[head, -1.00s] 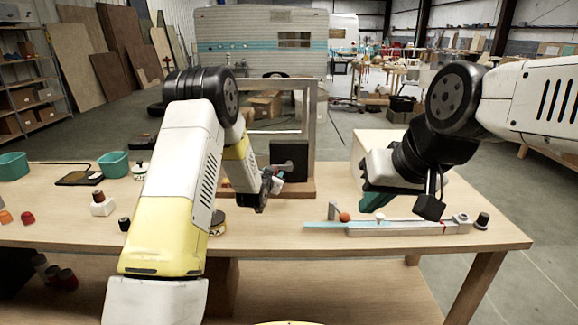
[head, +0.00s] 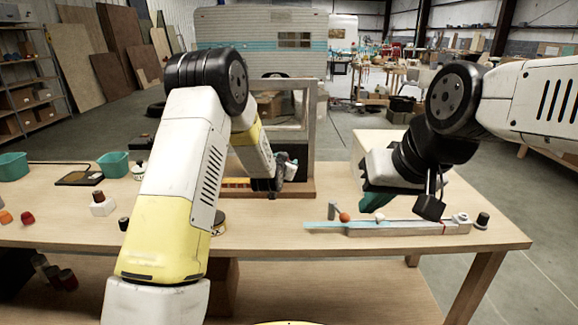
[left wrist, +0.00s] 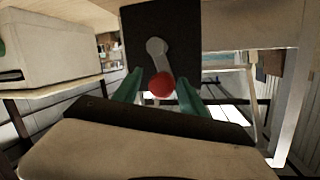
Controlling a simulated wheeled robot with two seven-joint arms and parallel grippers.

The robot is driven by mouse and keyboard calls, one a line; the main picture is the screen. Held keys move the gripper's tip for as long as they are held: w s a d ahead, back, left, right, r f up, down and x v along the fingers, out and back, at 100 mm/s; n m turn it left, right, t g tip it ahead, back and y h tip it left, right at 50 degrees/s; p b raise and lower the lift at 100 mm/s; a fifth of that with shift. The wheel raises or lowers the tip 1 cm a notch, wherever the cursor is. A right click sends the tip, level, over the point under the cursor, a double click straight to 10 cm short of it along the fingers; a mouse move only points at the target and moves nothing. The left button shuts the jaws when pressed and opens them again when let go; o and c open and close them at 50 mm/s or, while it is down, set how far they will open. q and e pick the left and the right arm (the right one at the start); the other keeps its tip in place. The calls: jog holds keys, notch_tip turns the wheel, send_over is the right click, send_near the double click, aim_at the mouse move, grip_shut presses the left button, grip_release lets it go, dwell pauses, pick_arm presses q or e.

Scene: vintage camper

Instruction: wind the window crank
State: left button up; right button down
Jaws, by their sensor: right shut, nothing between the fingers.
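The window crank shows in the left wrist view: a grey lever (left wrist: 155,55) on a dark plate (left wrist: 133,40), with a red knob (left wrist: 160,86) at its lower end. My left gripper (left wrist: 159,98) is open, its green fingers on either side of the knob and visibly apart from it; how deep the knob lies between them I cannot tell. In the head view my left gripper (head: 268,186) is in front of the wooden window frame (head: 311,130) and hides the crank. My right gripper (head: 371,203) is shut and empty above the right part of the table.
A black-capped knob (head: 482,220) stands at the right. Teal bins (head: 113,164) and small parts are on the left.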

pick_arm(q)
jog(key=shift+s, duration=2.55)
jog(key=shift+a, duration=0.1)
jog(key=s+a+r+n+g, duration=0.1)
jog(key=s+a+r+g, duration=0.1)
jog(key=s+a+r, duration=0.5)
jog(key=s+r+n+g, duration=0.2)
jog(key=s+r, duration=0.3)
jog(key=s, duration=0.6)
jog(key=s+a+r+n+g, duration=0.1)
jog(key=s+a+g, duration=0.1)
jog(key=s, duration=1)
jog(key=s+a+r+n+g, duration=0.1)
jog(key=s+a+g, duration=0.2)
jog(key=s, duration=0.9)
jog(key=shift+a+r+y, duration=0.2)
jog(key=shift+a+y, duration=0.2)
jog(key=shift+a, duration=0.05)
